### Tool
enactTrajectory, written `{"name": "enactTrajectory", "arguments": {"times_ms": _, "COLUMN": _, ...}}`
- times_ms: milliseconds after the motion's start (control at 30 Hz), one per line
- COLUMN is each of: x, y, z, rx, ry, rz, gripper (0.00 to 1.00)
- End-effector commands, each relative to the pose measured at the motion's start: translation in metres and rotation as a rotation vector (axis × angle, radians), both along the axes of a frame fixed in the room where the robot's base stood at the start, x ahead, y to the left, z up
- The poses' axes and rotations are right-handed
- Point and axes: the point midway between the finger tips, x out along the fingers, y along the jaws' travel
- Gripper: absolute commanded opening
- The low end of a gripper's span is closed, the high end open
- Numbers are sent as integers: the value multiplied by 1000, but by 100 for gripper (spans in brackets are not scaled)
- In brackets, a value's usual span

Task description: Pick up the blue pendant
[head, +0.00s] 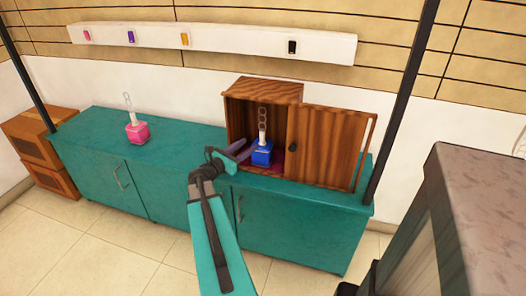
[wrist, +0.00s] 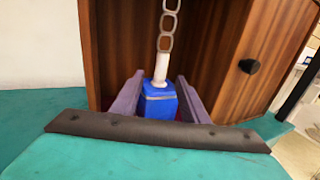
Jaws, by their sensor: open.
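The blue pendant (head: 262,155) stands upright inside an open wooden cabinet box (head: 236,112), with a white stem and a chain of pale rings rising above it. In the wrist view the blue pendant (wrist: 159,101) sits between the two purple fingers of my gripper (wrist: 160,92). The fingers are open, one on each side of it, with a gap at least on the right. In the head view my gripper (head: 240,152) reaches into the box opening from the left front. The lower front of the pendant is partly hidden by my gripper in the wrist view.
The wooden door (head: 325,148) with a dark knob stands open to the right. A pink pendant (head: 137,130) stands on the teal counter (head: 185,140) at left. A white shelf (head: 215,42) with small coloured tags is on the wall. A grey-topped block (head: 485,190) is at right.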

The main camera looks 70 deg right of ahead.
Motion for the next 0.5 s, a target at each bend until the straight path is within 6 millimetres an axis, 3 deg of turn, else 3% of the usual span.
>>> {"name": "enactTrajectory", "arguments": {"times_ms": 233, "x": -11, "y": -35, "z": 0, "rx": 1, "ry": -1, "rz": -1, "gripper": 41}}
{"name": "enactTrajectory", "arguments": {"times_ms": 500, "x": -16, "y": -46, "z": 0, "rx": 1, "ry": 0, "rz": 2, "gripper": 41}}
